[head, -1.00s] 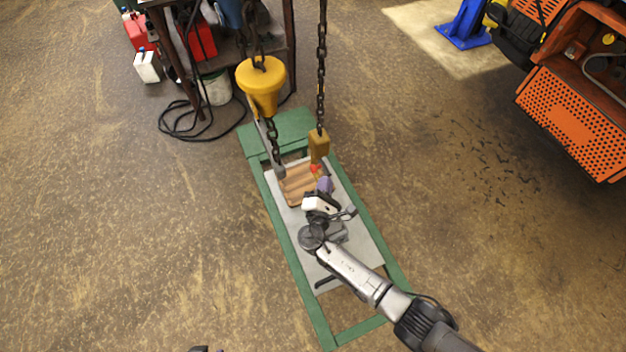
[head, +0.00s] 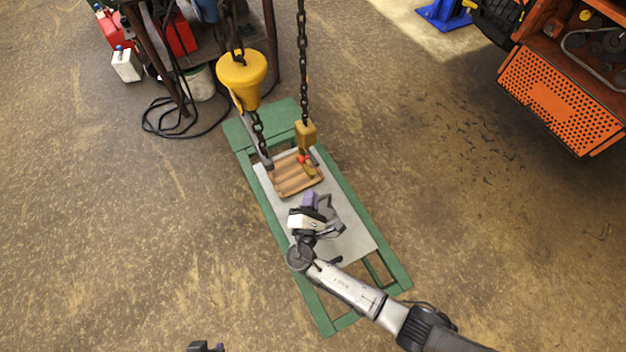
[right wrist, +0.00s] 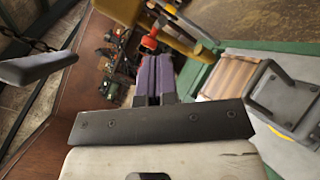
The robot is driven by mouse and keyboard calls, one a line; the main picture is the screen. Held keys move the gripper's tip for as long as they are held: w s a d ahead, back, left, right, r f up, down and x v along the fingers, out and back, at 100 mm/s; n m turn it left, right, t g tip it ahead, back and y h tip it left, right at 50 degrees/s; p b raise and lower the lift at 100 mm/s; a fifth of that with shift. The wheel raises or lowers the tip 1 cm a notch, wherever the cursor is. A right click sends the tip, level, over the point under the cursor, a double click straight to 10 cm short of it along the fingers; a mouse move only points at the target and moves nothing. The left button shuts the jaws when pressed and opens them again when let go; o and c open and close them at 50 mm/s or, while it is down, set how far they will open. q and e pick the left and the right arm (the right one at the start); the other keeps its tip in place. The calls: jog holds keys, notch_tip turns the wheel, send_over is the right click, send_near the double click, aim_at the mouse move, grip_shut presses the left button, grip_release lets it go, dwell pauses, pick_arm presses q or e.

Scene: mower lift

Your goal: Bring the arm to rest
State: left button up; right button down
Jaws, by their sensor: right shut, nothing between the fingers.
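My right arm comes in from the lower right of the head view. Its gripper (head: 309,203) is above the grey plate of the green frame, short of the wooden slatted block. In the right wrist view the purple fingers (right wrist: 154,78) are together, with nothing between them. A yellow pendant box (head: 305,134) with a red button hangs on a chain just beyond the gripper, apart from it in the head view. Of my left arm, only a small dark part shows at the bottom edge of the head view; its fingers cannot be made out.
The green frame (head: 392,273) carries the grey plate (head: 352,243) and wooden block (head: 295,179). A yellow hoist body (head: 241,75) hangs on chain at left. An orange mower (head: 560,103) stands at right, a bench with cans at back left. Open floor lies on both sides.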

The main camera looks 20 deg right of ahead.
jog(key=v, duration=0.6)
jog(key=shift+a, duration=0.1)
